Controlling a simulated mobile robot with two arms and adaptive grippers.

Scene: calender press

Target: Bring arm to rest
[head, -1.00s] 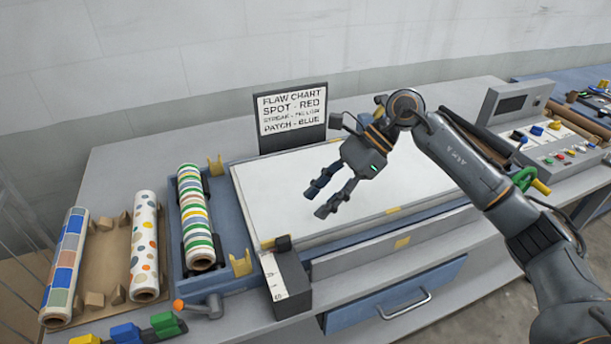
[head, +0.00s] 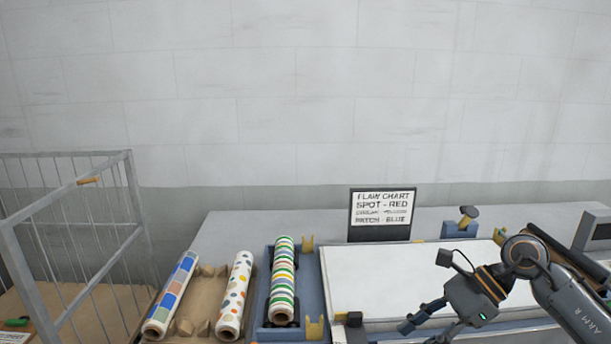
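My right arm (head: 575,300) comes in from the right in the head view. Its gripper (head: 418,335) hangs over the white bed of the press (head: 365,272), pointing down and left. The fingers run to the bottom edge of the picture, so their tips are partly cut off and I cannot tell their spacing clearly. Nothing shows between the visible parts of the fingers. My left gripper is not in view.
A striped roll (head: 283,280) lies in the blue cradle. A dotted roll (head: 235,295) and a patched roll (head: 171,295) lie on a brown tray at left. A flaw chart sign (head: 382,214) stands behind the bed. A wire cage (head: 75,230) stands far left.

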